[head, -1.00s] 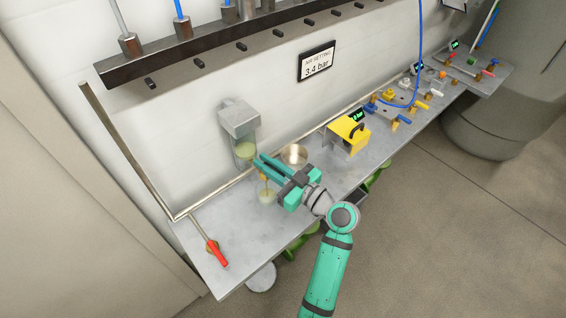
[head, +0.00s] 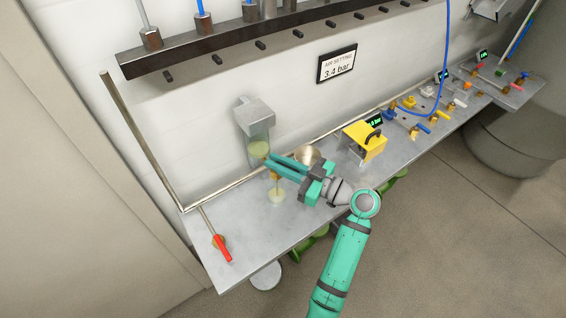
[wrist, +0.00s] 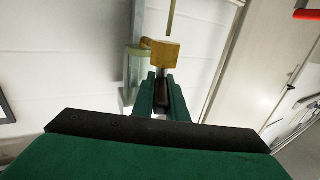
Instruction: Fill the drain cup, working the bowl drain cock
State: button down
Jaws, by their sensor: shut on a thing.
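The clear bowl (head: 259,148) hangs under a grey housing (head: 254,112) on the wall and holds pale green liquid. The brass drain cock (wrist: 163,55) is below the bowl, just ahead of my fingertips in the wrist view. My gripper (head: 272,164) reaches in from the right and is shut on the drain cock; its fingers hide the exact grip. A thin olive stream (wrist: 171,16) runs from the cock. The clear drain cup (head: 277,196) stands on the bench under the cock with some yellow-green liquid in it. Its exact level is too small to read.
Further right are several coloured valves. The bench (head: 245,222) is clear around the cup's left side.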

jog(key=shift+d, duration=0.1)
jog(key=c, duration=1.8)
grip_release()
jog(key=shift+o, duration=0.2)
jog(key=v, duration=1)
jog(key=shift+s+d, duration=0.25)
jog(key=shift+d, duration=0.05)
